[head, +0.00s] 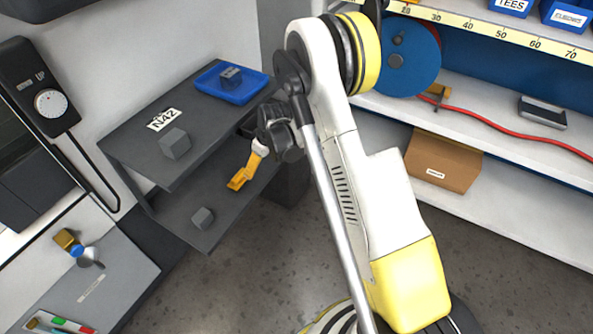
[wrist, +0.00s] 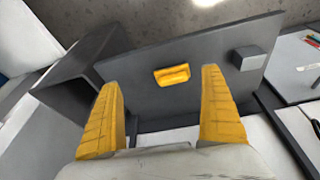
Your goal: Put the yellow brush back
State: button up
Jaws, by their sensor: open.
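A small yellow block-like thing, which looks like the yellow brush (wrist: 173,75), lies on the dark grey lower shelf (wrist: 140,66) in the wrist view. My gripper (wrist: 159,78) is open, with its two yellow fingers apart and nothing between them. The yellow thing appears beyond the fingertips, between them in the picture; how far off it is I cannot tell. In the head view my gripper (head: 238,182) is over the lower shelf, and I cannot make out the brush apart from the yellow fingers.
A grey cube (wrist: 247,58) sits on the lower shelf; it also shows in the head view (head: 202,217). The upper shelf (head: 135,140) carries another grey cube (head: 175,144) and a blue tray (head: 233,95). A white-and-blue shelf unit with a cardboard box (head: 442,161) stands at right.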

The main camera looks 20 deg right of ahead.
jog(key=s+r+m+t, duration=0.1)
jog(key=s+r, duration=0.4)
jog(key=r, duration=0.6)
jog(key=s+r+m+t, duration=0.15)
jog(key=s+r, duration=0.35)
jog(key=r, duration=0.7)
jog(key=s+r+m, duration=0.1)
jog(key=s+r, duration=0.2)
jog(key=s, duration=0.7)
jog(key=s+d+r+m+t+h, duration=0.1)
jog(key=s+r, duration=0.3)
jog(key=s, duration=0.7)
jog(key=shift+m+h, duration=0.3)
jog(key=shift+m, duration=0.45)
jog(key=shift+t, duration=0.25)
